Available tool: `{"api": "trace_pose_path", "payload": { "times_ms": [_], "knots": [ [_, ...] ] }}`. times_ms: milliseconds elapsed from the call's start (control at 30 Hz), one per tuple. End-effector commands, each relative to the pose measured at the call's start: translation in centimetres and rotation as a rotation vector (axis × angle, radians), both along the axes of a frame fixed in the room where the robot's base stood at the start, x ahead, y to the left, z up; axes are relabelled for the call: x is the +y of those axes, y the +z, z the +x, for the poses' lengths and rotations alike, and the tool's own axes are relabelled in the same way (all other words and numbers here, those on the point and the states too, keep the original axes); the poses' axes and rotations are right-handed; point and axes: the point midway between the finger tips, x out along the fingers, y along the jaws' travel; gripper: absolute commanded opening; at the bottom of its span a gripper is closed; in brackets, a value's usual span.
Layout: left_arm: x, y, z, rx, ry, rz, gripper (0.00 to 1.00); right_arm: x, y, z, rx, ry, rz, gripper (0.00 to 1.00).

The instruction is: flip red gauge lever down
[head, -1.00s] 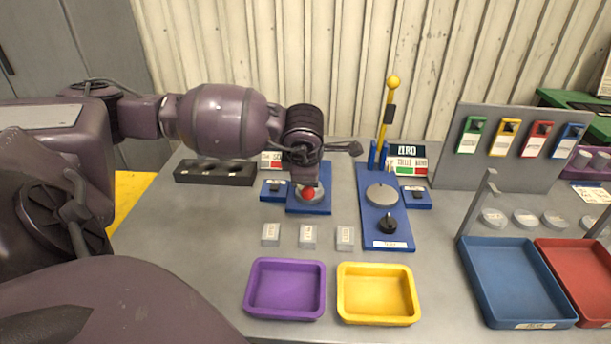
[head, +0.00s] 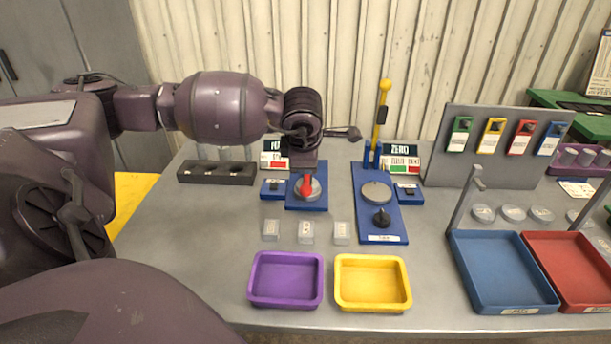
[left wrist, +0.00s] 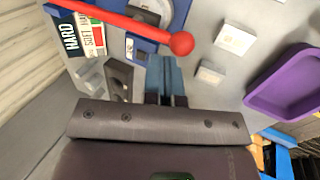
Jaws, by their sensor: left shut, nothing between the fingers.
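The red gauge lever (head: 307,184) leans towards the near side over the round grey dial (head: 315,189) of its blue base (head: 322,206). In the left wrist view the red lever (left wrist: 120,22) runs from the upper left to its ball end (left wrist: 181,43). My left gripper (head: 303,166) is above the blue base, and its wrist hides the lever's upper part in the head view. The left fingers (left wrist: 166,84) look shut and empty, below the ball in the wrist picture. No contact with the lever shows. My right gripper is not in view.
A similar blue base with an upright yellow lever (head: 380,120) stands to the right. A HARD/SOFT sign (left wrist: 82,35) is behind the red lever. Small grey blocks (head: 306,232), a purple tray (head: 286,302) and a yellow tray (head: 372,306) lie in front. A black rack (head: 215,173) is at left.

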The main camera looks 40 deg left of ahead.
Motion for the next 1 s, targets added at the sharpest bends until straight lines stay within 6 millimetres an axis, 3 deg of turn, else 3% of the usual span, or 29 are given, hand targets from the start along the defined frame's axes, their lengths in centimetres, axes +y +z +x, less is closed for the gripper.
{"api": "trace_pose_path", "payload": {
  "times_ms": [300,500,1000],
  "knots": [
    [-3.3,3.1,-3.9,-0.008,-0.002,0.003,0.00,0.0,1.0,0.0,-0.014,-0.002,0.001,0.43],
    [-4.6,4.2,-5.4,-0.009,-0.001,0.004,0.00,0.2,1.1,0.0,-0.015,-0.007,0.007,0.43],
    [-5.0,4.5,-5.9,-0.009,0.001,0.004,0.00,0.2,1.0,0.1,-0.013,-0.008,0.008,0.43]
  ]
}}
